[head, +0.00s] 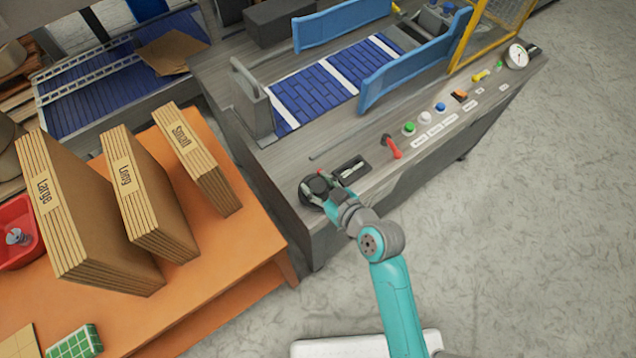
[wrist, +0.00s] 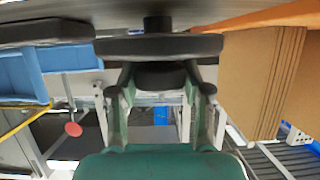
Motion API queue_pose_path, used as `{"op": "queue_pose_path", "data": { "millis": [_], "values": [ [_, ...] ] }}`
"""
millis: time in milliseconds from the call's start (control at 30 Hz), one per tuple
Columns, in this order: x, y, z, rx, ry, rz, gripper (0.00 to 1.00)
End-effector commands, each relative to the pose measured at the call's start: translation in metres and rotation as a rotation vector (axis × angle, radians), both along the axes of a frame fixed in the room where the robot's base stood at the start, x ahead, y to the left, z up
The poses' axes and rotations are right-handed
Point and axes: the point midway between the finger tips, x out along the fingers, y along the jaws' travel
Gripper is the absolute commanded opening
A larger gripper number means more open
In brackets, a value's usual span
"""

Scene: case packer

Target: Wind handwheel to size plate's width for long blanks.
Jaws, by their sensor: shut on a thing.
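The handwheel (head: 310,186) is a dark round wheel on the near left corner of the machine top. My gripper (head: 326,191) is at the wheel and shut on it. In the wrist view the handwheel (wrist: 150,47) is a dark disc on a short shaft, and my gripper's fingers (wrist: 158,92) stand on both sides of a dark part just beyond it. The exact grip contact is partly hidden. A stack of long blanks (head: 145,195), labelled "Long", stands on the orange table. I cannot clearly make out the size plate or its setting.
Stacks labelled "Large" (head: 85,220) and "Small" (head: 197,160) flank the long blanks on the orange table (head: 225,262). A dark recess (head: 350,169) and a red lever (head: 391,147) lie beside the wheel. Blue guide rails (head: 415,72) stand farther back. Floor at right is clear.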

Motion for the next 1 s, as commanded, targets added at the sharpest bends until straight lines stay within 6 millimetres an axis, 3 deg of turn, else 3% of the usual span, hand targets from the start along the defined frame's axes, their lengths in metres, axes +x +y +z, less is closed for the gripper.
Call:
{"op": "queue_pose_path", "data": {
  "millis": [500,1000],
  "values": [
    [-0.0001,0.0011,0.0002,-0.001,-0.001,-0.22,0.14],
    [0.0002,-0.0002,-0.0004,0.0,0.002,-0.286,0.14]
  ]
}}
